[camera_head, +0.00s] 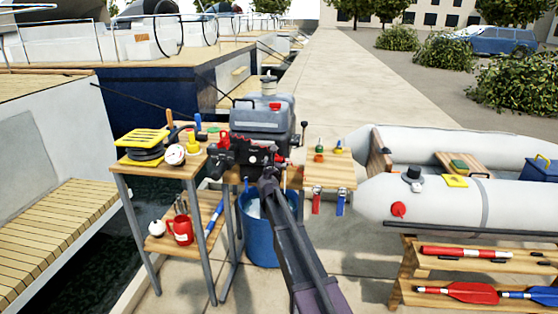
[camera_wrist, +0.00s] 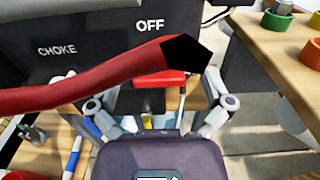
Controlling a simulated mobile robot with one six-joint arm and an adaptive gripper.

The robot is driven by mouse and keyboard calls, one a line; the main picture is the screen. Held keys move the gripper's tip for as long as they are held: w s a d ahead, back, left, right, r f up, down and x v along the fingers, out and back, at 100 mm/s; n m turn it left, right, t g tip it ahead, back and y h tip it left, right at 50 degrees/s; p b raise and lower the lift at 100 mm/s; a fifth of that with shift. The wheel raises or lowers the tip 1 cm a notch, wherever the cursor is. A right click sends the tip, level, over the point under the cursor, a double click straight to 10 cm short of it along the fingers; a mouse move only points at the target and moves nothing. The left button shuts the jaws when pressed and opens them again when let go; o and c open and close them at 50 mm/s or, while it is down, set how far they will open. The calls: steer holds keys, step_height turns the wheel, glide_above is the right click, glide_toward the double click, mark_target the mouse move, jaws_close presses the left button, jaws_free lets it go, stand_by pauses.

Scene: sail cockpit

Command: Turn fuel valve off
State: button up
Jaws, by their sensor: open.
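The grey outboard motor (camera_head: 262,117) stands behind the bench, with a small red part on its front. In the wrist view its black panel (camera_wrist: 95,25) carries the white words CHOKE and OFF. A red flat-faced part (camera_wrist: 160,79) sits below OFF, between my fingers; I cannot tell for sure that it is the fuel valve. A long red bar (camera_wrist: 80,88) with a black tip crosses the view in front of the panel. My gripper (camera_wrist: 153,93) is open with its fingers spread near the panel; contact cannot be told. My arm hides part of the motor's front in the head view.
A blue bucket (camera_head: 262,240) stands below the motor. A side table (camera_head: 180,173) at left holds tools. A small wooden board (camera_head: 330,175) at right bears coloured fittings. A grey inflatable boat (camera_head: 450,205) lies further right.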

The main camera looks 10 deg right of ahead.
steer(key=shift+w+d, duration=0.1)
steer(key=shift+w, duration=0.15)
